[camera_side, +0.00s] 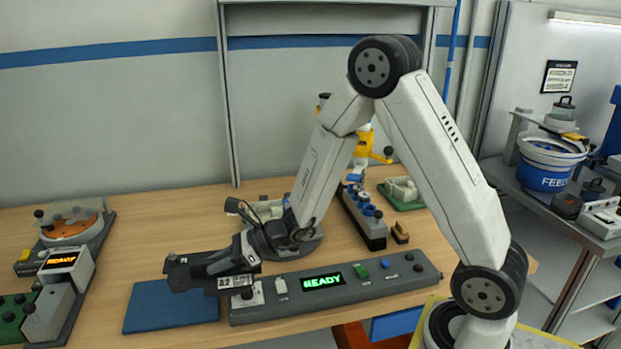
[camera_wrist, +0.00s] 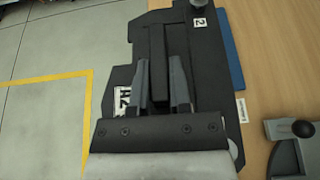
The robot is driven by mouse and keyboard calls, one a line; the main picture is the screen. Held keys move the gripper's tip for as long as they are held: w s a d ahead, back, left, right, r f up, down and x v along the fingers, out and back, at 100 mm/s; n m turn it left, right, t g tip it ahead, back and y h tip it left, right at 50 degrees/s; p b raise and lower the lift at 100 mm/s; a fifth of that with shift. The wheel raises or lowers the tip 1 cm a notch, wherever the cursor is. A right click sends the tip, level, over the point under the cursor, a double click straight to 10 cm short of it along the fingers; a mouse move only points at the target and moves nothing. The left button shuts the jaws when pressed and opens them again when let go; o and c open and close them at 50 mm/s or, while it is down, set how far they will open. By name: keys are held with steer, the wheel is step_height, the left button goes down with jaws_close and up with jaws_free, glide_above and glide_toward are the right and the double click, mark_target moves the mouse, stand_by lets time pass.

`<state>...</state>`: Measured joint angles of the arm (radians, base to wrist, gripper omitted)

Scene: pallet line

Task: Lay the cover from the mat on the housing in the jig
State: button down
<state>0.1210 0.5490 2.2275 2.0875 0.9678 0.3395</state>
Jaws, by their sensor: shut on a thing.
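The cover (camera_wrist: 120,75) is a dark, flat plate with a raised rib, a cut-out outline and white labels. In the wrist view the two fingers of my gripper (camera_wrist: 158,75) are shut on its rib. In the side view my gripper (camera_side: 214,265) holds the cover (camera_side: 185,274) at the left, apparently raised over the blue mat (camera_side: 165,311). A strip of the mat (camera_wrist: 231,50) shows past the cover in the wrist view. A grey rounded fixture (camera_side: 305,247) stands behind my gripper with pale parts on it. My wrist partly hides it; I cannot tell if it holds the housing.
A long grey console (camera_side: 375,285) with a lit READY display and buttons lies at the front. A grey station (camera_side: 60,300) stands at the left. A rack of blue-topped parts (camera_side: 362,218) and a green tray (camera_side: 405,204) stand at the back right. Bare wood lies left of centre.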

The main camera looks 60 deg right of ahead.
steer(key=d+r+m+t+h, duration=0.3)
steer(key=d+r+m+h, duration=0.2)
steer(key=r, duration=0.5)
steer(key=shift+d+r, duration=0.15)
steer(key=shift+d, duration=1)
steer(key=a+f+n+g+y, duration=0.1)
steer(key=a+f, duration=0.1)
steer(key=f, duration=0.1)
steer(key=a+f+n+g+y, duration=0.1)
steer(key=a+f+n+y, duration=0.1)
steer(key=f, duration=0.1)
steer(key=a+f+n+y, duration=0.1)
steer(key=a+f, duration=0.2)
steer(key=shift+f+n+g+y, duration=0.35)
steer(key=shift+n+g+y, duration=0.05)
steer(key=shift+s+a+f, duration=0.1)
steer(key=shift+a+f, duration=0.25)
